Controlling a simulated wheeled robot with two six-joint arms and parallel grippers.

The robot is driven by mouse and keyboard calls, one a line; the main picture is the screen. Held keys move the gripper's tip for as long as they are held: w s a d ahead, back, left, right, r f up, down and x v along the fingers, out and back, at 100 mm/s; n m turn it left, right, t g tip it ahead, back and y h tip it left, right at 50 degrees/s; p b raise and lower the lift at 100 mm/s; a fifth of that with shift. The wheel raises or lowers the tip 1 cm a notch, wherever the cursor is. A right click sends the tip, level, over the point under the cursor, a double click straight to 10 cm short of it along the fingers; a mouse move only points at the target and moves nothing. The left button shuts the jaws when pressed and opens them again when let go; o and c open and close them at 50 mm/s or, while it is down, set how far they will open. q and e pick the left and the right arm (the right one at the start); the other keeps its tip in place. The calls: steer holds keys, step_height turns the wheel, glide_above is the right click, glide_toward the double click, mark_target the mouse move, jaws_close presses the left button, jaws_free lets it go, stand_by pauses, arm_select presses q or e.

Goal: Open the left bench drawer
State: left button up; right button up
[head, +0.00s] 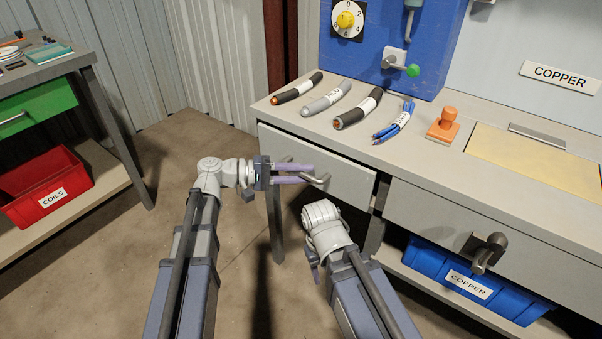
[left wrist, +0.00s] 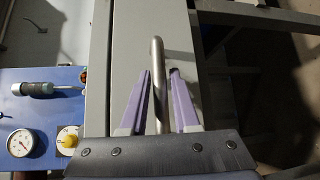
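The left bench drawer (head: 345,178) is a plain grey front under the left end of the bench top, and it looks shut or nearly so. Its metal bar handle (head: 321,182) sticks out from the front. My left gripper (head: 308,174) is at the handle with its two purple fingers apart. In the left wrist view the handle (left wrist: 157,70) runs between the open fingertips (left wrist: 160,75), with a gap visible on the left side; contact on the right is unclear. My right arm's wrist is folded below the drawer, and its gripper is mostly hidden.
A second drawer (head: 440,228) with a dark knob-like handle (head: 487,250) is to the right. Cable pieces and an orange stamp (head: 443,125) lie on the bench top. A blue copper bin (head: 455,265) stands on the shelf below. Floor in front of the left drawer is open.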

arm_select(q)
jaws_close()
stand_by(1.0)
